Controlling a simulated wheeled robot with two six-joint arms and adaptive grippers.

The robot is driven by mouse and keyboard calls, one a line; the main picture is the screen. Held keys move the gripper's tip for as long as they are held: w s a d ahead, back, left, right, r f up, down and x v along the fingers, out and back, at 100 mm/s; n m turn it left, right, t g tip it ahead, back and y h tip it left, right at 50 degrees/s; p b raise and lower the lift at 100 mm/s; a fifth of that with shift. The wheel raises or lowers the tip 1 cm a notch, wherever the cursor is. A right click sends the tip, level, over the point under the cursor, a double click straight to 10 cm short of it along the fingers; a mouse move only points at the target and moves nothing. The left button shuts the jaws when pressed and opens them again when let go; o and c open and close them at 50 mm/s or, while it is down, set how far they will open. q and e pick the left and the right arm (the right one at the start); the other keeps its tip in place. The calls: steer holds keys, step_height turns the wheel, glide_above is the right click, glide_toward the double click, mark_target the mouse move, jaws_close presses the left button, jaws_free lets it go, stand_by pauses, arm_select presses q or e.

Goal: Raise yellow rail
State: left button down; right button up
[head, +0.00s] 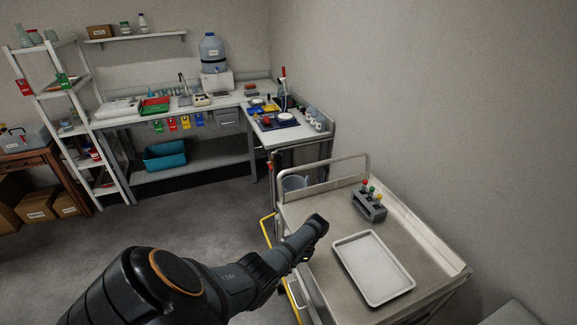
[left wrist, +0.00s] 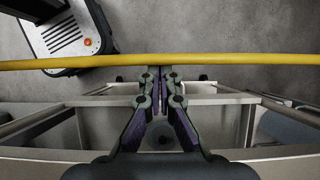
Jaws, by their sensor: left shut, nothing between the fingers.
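The yellow rail (head: 293,302) runs low along the left side of the metal cart (head: 320,185) in the head view, partly hidden behind my left arm. In the left wrist view the yellow rail (left wrist: 235,59) crosses the whole picture, nearly level. My right gripper is out of view.
A metal tray (head: 372,268) and a grey rack (head: 369,206) with coloured-top items are on the cart. The cart's raised end handle (head: 322,171) stands at the far end. A lab bench (head: 190,112) and shelf unit (head: 68,100) are behind. Floor is clear left of the cart.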

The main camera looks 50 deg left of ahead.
arm_select(q)
steer(key=shift+r+g+y, duration=0.3)
steer(key=shift+r+g, duration=0.15)
steer(key=shift+g, duration=0.15)
steer(key=shift+s, duration=0.1)
steer(key=shift+r, duration=0.3)
stand_by(0.8)
stand_by(0.8)
steer(key=v, duration=1.2)
steer(key=shift+f, duration=0.1)
